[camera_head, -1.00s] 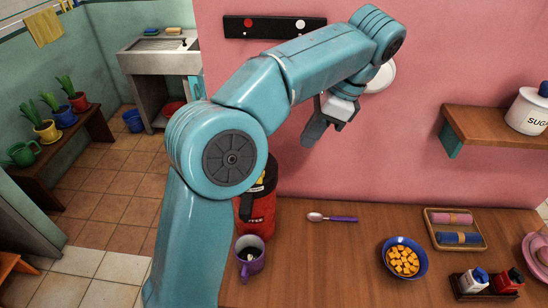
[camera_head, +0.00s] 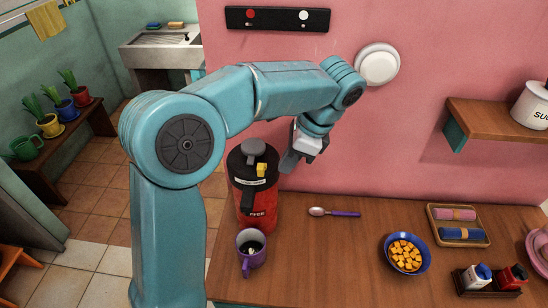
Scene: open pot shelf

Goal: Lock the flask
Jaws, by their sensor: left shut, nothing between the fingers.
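The flask (camera_head: 258,208) is a red container with a black top. It stands upright on the wooden table near its left end, by the pink wall. Its lid has a grey knob and a small yellow piece (camera_head: 262,169) on it. My left gripper (camera_head: 287,164) is just right of the flask's top in the picture, pointing down and left. It is shut and holds nothing. I cannot tell whether it touches the flask. My right gripper is not in view.
A spoon (camera_head: 334,212) lies to the right. A blue bowl (camera_head: 407,254) of orange cubes, a tray (camera_head: 458,211) and a wall shelf (camera_head: 487,122) are further right. The table's middle front is clear.

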